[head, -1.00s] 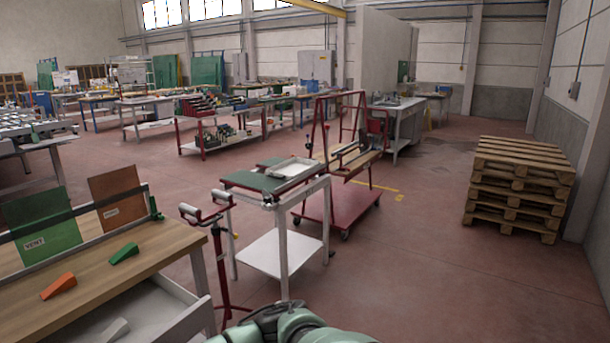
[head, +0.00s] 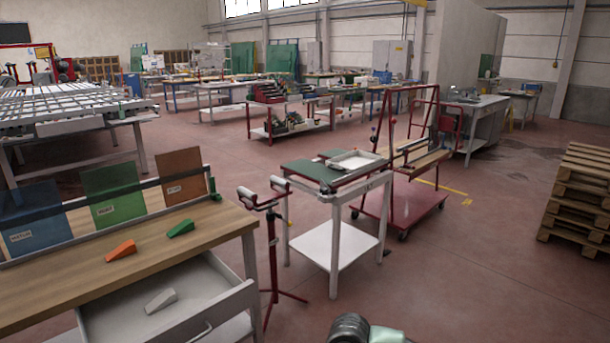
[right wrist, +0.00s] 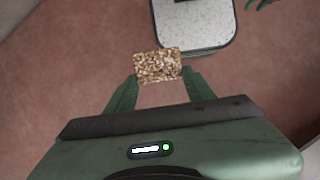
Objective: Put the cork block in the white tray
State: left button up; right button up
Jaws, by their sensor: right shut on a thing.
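The cork block (right wrist: 158,66), speckled brown, is held between the fingertips of my right gripper (right wrist: 160,82) in the right wrist view, with reddish floor beneath it. The white tray (head: 356,161) lies on the green-topped white stand in the head view and looks empty. The right gripper is not visible in the head view; only part of my arm shows at the bottom edge. A dark green part at the top right edge of the right wrist view may be my left gripper (right wrist: 264,3); too little shows to tell its state.
The white stand (head: 333,198) has a lower shelf. A red roller support (head: 270,235) stands left of it, and a red trolley (head: 405,212) behind right. The wooden bench (head: 130,250) with an open drawer (head: 165,305) is at left. Pallets (head: 580,200) stand right. Floor in front right is clear.

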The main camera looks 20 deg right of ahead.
aim_at(356, 165)
jog(key=i+l, duration=0.35)
jog(key=i, duration=0.15)
jog(key=i+l, duration=0.35)
jog(key=i+l+z, duration=0.1)
jog(key=i+l, duration=0.25)
jog(key=i, duration=0.25)
jog(key=i+l, duration=0.3)
jog(key=i, duration=0.2)
